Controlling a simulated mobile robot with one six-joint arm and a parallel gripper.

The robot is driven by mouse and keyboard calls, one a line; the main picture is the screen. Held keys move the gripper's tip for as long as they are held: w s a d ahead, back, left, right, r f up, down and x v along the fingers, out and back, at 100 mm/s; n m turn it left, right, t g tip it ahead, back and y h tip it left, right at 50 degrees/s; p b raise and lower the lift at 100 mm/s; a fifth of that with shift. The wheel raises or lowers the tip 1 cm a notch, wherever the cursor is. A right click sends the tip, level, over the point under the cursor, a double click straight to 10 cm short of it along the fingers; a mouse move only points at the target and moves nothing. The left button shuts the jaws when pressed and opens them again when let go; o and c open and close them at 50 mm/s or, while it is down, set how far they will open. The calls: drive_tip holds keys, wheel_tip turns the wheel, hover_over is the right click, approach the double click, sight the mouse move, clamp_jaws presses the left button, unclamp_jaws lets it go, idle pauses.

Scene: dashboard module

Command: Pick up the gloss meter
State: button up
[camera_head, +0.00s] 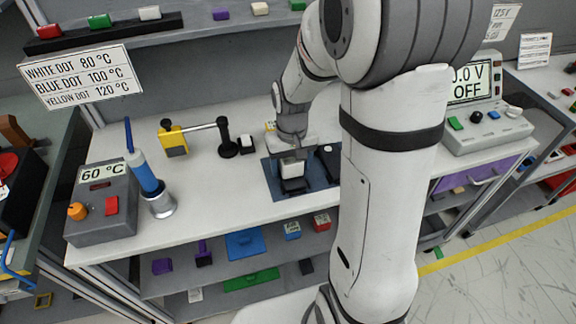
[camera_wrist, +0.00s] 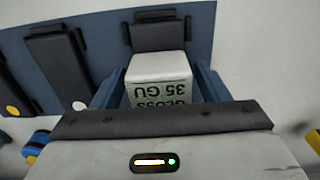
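The gloss meter is a pale box (camera_wrist: 158,67) with dark lettering, "GLOSS 35 GU", upside down in the wrist view. It also shows as a small white block (camera_head: 291,167) on the blue mat in the head view. My gripper (camera_wrist: 160,82) is directly over it, with a blue finger on each side of the pale box. The fingers look spread, with slim gaps beside the box, though contact is hard to judge. The box's lower part is hidden behind my gripper body. A dark block (camera_wrist: 160,33) adjoins its far end.
The blue mat (camera_wrist: 92,15) also holds two dark devices (camera_wrist: 55,65), one with a yellow dot, one with a white dot. On the bench stand a yellow-and-black device (camera_head: 174,138), a grey 60 °C unit (camera_head: 100,205) and a blue-handled tool (camera_head: 145,172). Shelves lie above and below.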

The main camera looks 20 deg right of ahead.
drive_tip(key=shift+r, duration=0.1)
drive_tip(key=c, duration=1)
